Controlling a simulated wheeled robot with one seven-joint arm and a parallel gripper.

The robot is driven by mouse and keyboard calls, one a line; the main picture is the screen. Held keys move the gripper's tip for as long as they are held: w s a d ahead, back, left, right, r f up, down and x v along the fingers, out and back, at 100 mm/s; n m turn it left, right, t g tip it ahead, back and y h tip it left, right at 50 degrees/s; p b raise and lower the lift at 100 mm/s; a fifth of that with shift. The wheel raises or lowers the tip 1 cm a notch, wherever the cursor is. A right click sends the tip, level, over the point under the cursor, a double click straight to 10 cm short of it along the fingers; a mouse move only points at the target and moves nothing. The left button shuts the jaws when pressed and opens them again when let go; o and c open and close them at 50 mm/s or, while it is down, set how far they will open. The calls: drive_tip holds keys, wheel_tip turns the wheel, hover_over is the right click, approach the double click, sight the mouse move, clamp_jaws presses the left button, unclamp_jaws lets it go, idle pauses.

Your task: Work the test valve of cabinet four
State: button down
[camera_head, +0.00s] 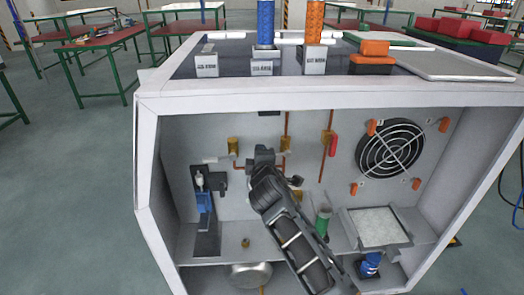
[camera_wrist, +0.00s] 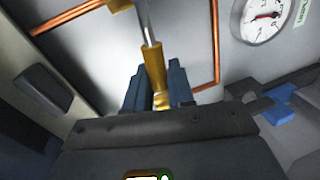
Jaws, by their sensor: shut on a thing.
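The open-front white cabinet (camera_head: 330,99) stands in front of me; no number on it is legible. My gripper (camera_head: 263,154) reaches inside towards the back wall. In the wrist view, my gripper (camera_wrist: 156,90) is shut on a brass valve part (camera_wrist: 154,66), whose lower end sits between the dark fingers. A silvery rod (camera_wrist: 146,22) extends above that part. In the head view, the gripper hides what it holds. A brass fitting (camera_head: 233,147) shows left of my gripper, with a pale lever (camera_head: 217,159) beside it. A red-handled valve (camera_head: 333,145) is to the right.
Copper pipe (camera_wrist: 216,45) runs on the back wall near my fingers, and a round gauge (camera_wrist: 261,18) is at upper right. A blue part (camera_wrist: 275,106) lies right of my gripper. A fan grille (camera_head: 390,149) and a green cylinder (camera_head: 323,222) are right of my arm.

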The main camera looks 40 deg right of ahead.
drive_tip(key=shift+a+f+n, duration=0.1)
drive_tip(key=shift+f+n, duration=0.5)
drive_tip(key=shift+n, duration=0.1)
drive_tip(key=c, duration=1.1)
unclamp_jaws()
drive_tip(key=v, duration=0.7)
drive_tip(key=shift+s+a, duration=0.25)
